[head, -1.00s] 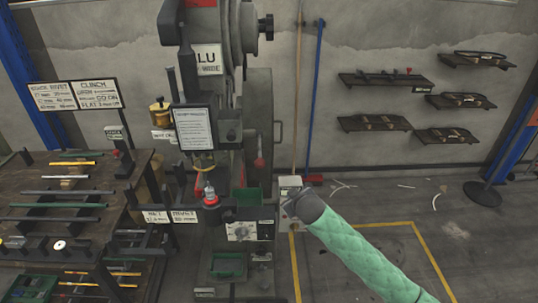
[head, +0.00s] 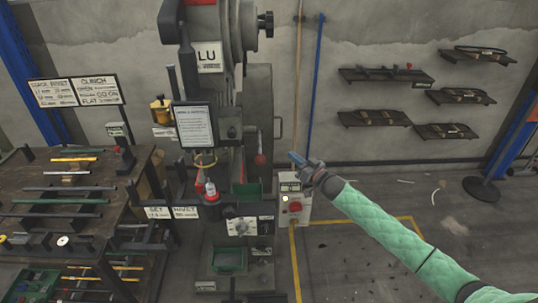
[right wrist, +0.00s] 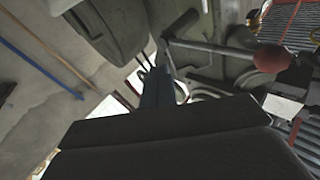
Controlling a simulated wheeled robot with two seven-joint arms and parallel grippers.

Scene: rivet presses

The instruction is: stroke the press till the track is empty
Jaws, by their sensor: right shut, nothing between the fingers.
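The grey press (head: 233,150) stands in the centre of the head view, with a sign reading LU (head: 209,57) on its upper body. A lever with a red knob (head: 260,159) is on its right side; a red ball knob on a bar also shows in the right wrist view (right wrist: 271,58). A red and white fitting (head: 211,190) sits at the press's work area. My right gripper (head: 296,158) is shut and empty, right of the lever and apart from it. Its blue fingers show in the right wrist view (right wrist: 155,88). I cannot make out the track or its contents.
A control box (head: 292,205) with a red button stands on the right of the press, below my right gripper. A rack table with rods (head: 70,190) is at the left. Shelves (head: 383,75) hang on the back wall. The floor at the right is open, with scraps.

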